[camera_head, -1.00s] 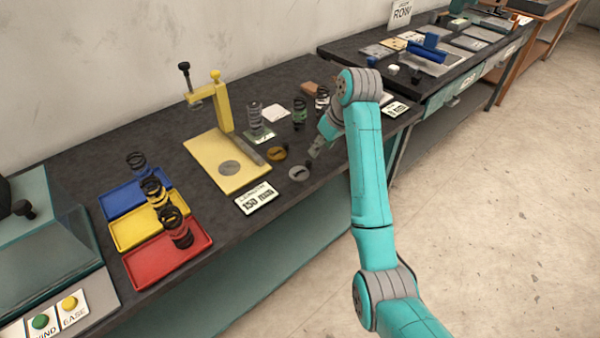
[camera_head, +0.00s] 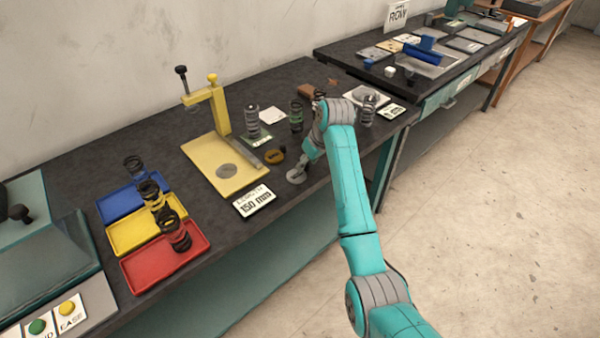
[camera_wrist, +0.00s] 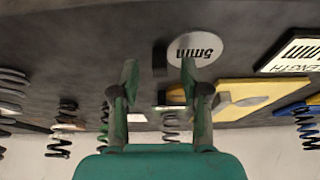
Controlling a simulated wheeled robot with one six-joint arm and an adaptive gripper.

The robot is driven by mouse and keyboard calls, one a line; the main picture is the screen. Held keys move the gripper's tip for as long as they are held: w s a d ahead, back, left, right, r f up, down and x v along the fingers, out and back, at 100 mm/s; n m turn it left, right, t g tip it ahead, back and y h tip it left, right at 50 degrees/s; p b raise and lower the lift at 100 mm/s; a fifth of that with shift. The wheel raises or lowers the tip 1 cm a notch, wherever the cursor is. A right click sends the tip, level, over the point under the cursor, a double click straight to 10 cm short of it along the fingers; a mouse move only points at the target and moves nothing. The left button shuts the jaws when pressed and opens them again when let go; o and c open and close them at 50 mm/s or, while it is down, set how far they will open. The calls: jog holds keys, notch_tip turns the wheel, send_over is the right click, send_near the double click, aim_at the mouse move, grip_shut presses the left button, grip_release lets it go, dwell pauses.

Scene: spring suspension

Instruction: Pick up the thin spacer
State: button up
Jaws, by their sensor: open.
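A flat grey disc marked "5mm" (camera_wrist: 197,48) lies on the dark bench; it also shows in the head view (camera_head: 296,176), near the front edge. A brass-coloured disc (camera_head: 275,156) lies just behind it; I cannot read its marking. Which disc is thinner is hard to tell. My gripper (camera_wrist: 159,70) is open and empty, its fingers pointing towards the bench by the grey disc. In the wrist view the grey disc lies beyond the right fingertip, partly overlapped by it. In the head view my gripper (camera_head: 302,168) is right at the grey disc.
A yellow stand (camera_head: 220,180) and a "150 mm" sign (camera_head: 254,201) are to the left. Several springs stand around, one (camera_head: 252,121) behind the discs. Blue (camera_head: 112,205), yellow (camera_head: 120,236) and red (camera_head: 140,272) trays hold springs at the left.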

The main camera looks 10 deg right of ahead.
jog(key=shift+w+a+f, duration=0.1)
jog(key=shift+f, duration=0.2)
grip_shut()
